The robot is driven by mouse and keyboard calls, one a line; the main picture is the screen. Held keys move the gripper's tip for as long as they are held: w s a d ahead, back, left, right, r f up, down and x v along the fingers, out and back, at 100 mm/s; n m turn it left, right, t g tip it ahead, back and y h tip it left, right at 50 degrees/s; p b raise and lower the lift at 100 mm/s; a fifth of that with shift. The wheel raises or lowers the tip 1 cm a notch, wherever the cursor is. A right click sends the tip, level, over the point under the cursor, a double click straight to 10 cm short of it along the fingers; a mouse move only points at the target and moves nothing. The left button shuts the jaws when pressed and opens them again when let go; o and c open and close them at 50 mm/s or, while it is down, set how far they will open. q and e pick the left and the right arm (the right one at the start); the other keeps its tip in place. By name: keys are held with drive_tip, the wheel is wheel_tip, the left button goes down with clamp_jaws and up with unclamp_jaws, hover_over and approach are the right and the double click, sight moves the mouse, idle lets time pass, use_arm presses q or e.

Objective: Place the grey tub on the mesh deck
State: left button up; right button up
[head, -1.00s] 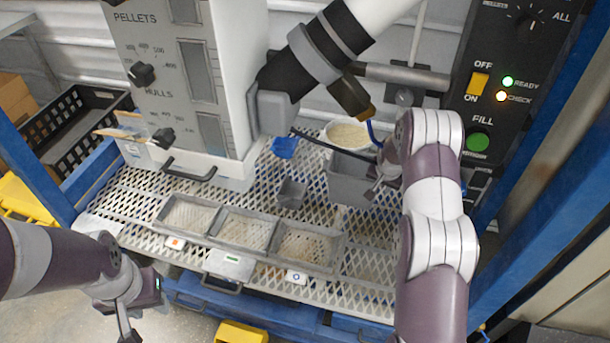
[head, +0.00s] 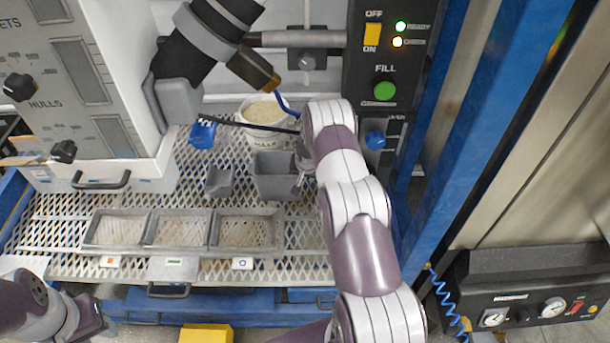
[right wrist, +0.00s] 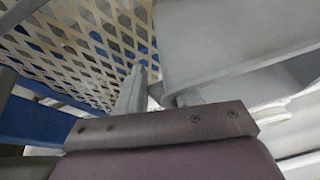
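The grey tub (head: 277,183) stands upright on the mesh deck (head: 60,210), in front of the white pail and right of a small grey scoop. My right gripper (head: 301,180) is at the tub's right side. In the right wrist view its two fingers (right wrist: 158,95) are apart, close to the tub's wall (right wrist: 235,45); one finger is partly hidden by the tub. I cannot tell whether either finger touches it. My left gripper (head: 92,322) is low at the bottom left, off the deck's front edge, its fingers not clearly seen.
A white pail of pellets (head: 264,115), a blue scoop (head: 203,134) and a small grey scoop (head: 219,181) are near the tub. Three shallow trays (head: 180,230) line the deck's front. A blue post (head: 480,130) stands right.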

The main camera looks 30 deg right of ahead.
drive_tip(key=o, duration=0.4)
